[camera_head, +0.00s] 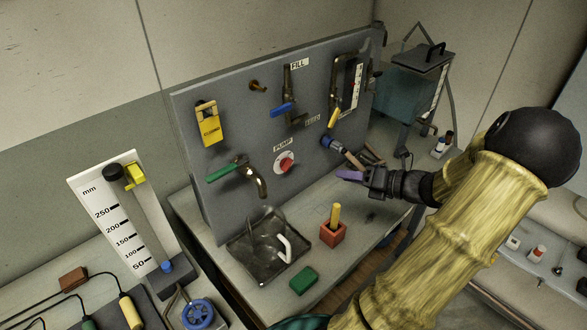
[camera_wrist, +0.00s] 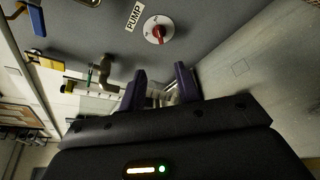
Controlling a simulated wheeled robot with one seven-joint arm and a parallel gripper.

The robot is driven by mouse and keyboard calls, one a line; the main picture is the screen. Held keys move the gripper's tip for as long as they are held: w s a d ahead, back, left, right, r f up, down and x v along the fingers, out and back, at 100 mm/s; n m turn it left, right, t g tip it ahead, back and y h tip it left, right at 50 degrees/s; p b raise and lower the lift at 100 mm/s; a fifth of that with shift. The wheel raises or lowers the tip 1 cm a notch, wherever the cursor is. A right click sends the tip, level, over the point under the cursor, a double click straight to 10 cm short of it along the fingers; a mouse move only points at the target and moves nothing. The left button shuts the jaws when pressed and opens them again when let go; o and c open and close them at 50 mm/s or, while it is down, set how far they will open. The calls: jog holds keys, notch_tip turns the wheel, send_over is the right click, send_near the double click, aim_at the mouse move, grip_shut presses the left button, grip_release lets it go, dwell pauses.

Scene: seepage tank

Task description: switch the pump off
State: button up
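The pump switch is a red knob (camera_head: 286,163) on a round white plate, under a PUMP label (camera_head: 284,145) on the grey panel. In the wrist view the red knob (camera_wrist: 158,32) is near the top, beyond the fingertips, with its label (camera_wrist: 134,17) beside it. Which marked position the knob points to is too small to tell. My gripper (camera_head: 360,181) is in front of the panel, to the right of the knob and apart from it. In the wrist view its two purple fingers (camera_wrist: 160,88) are spread, with nothing held between them.
A green-handled tap (camera_head: 228,169) sticks out left of the switch, above a metal sink (camera_head: 262,262). A blue-and-wood fitting (camera_head: 343,149) is close to my gripper. A red block (camera_head: 332,234) with a yellow peg and a green sponge (camera_head: 303,280) stand on the bench below.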

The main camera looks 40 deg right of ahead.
aim_at(290, 167)
jog(key=shift+w+a, duration=0.1)
jog(key=shift+w, duration=0.05)
jog(key=x, duration=1.7)
jog(key=shift+f, duration=0.3)
grip_shut()
